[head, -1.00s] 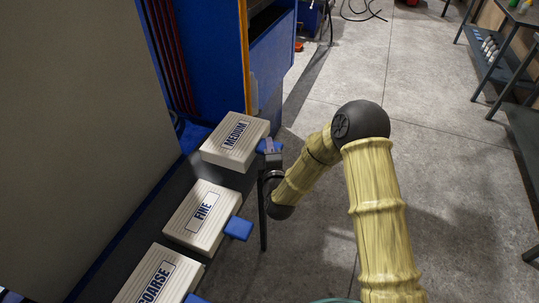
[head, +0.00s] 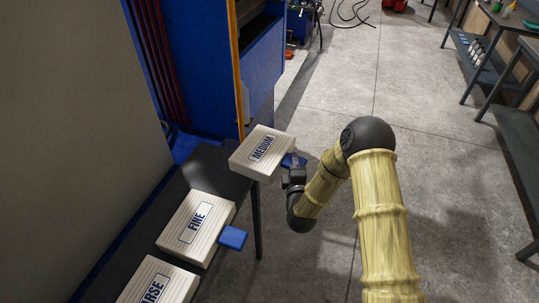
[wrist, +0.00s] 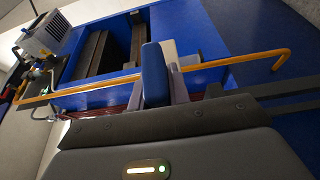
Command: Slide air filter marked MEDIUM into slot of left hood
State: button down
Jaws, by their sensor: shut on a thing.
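The air filter marked MEDIUM (head: 262,152) is a white ribbed block with a blue tab (head: 294,161). It is at the far end of the dark table, partly past its edge. My gripper (head: 293,176) is shut on the blue tab at the filter's right side. In the wrist view a blue tab (wrist: 154,75) stands upright between the fingers. The filter marked FINE (head: 197,222) and the filter marked COARSE (head: 158,284), partly cut off, lie on the table. The left hood and its slot cannot be made out for certain.
The dark table (head: 201,167) runs along the left. Behind it stands a blue machine (head: 265,70) with an orange-yellow bar, which also shows in the wrist view (wrist: 215,62). The grey floor (head: 330,110) to the right is clear up to the shelves (head: 480,75).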

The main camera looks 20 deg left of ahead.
jog(key=d+f+m+h, duration=0.1)
jog(key=d+f, duration=0.3)
jog(key=d, duration=0.6)
jog(key=s+d+f+m+h, duration=0.1)
jog(key=d+f, duration=0.3)
jog(key=d, duration=0.7)
jog(key=s+d+f+m+h, duration=0.1)
jog(key=d+f+h, duration=0.2)
jog(key=d, duration=0.8)
jog(key=shift+f+t, duration=0.3)
jog(key=shift+f, duration=0.4)
jog(key=shift+w, duration=0.1)
